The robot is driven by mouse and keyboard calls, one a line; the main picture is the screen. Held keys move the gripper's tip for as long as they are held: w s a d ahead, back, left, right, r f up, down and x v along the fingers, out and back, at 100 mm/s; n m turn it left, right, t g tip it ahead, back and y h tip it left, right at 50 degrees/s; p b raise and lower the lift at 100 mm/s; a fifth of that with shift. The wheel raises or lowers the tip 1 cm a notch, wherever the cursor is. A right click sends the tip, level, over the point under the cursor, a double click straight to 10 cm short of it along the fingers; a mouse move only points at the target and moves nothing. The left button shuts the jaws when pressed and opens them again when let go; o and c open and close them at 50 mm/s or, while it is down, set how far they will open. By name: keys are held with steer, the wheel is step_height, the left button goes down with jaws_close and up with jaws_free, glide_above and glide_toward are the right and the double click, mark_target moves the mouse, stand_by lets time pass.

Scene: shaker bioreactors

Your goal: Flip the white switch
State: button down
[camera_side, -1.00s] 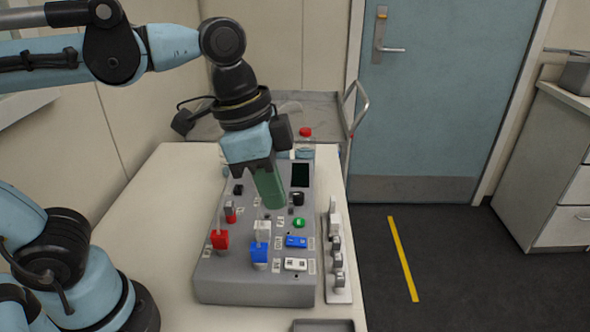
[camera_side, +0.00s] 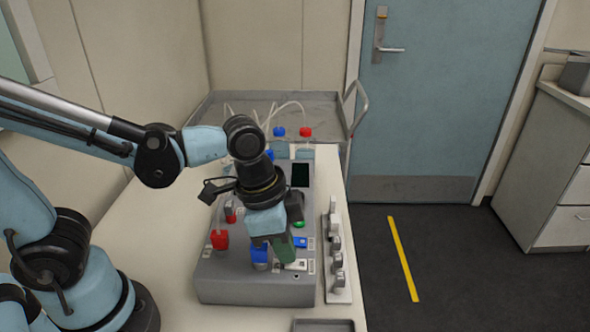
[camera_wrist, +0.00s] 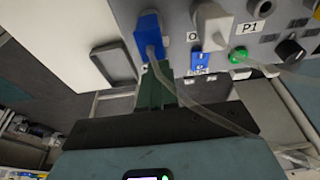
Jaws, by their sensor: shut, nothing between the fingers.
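The white rocker switch (camera_side: 299,266) lies on the sloped front of the grey control box (camera_side: 240,289). In the side view its right part shows and its left part is covered by my gripper. My gripper (camera_side: 285,258) is shut and empty, with its green fingers pointing down at the white switch. I cannot tell whether they touch it. A blue rocker switch (camera_side: 300,242) sits just behind the white one, and also shows in the wrist view (camera_wrist: 201,60).
A blue plug (camera_side: 259,255) stands close left of my fingers, a red plug (camera_side: 219,239) further left. A white plug (camera_wrist: 212,27) and green button (camera_wrist: 238,55) are nearby. A white strip with several knobs (camera_side: 337,260) lies right of the box. Bottles with tubing stand behind.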

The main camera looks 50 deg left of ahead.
steer(key=shift+f, duration=0.3)
steer(key=shift+s+a+f, duration=0.1)
steer(key=shift+f, duration=0.15)
steer(key=shift+r, duration=0.1)
stand_by(0.4)
steer(key=shift+w+d+r, duration=0.25)
steer(key=shift+w+d, duration=0.25)
steer(key=shift+w, duration=0.05)
steer(key=shift+r, duration=0.45)
steer(key=s+a+v, duration=0.1)
steer(key=v, duration=1.2)
steer(key=shift+s+a+f, duration=0.2)
steer(key=shift+f, duration=0.1)
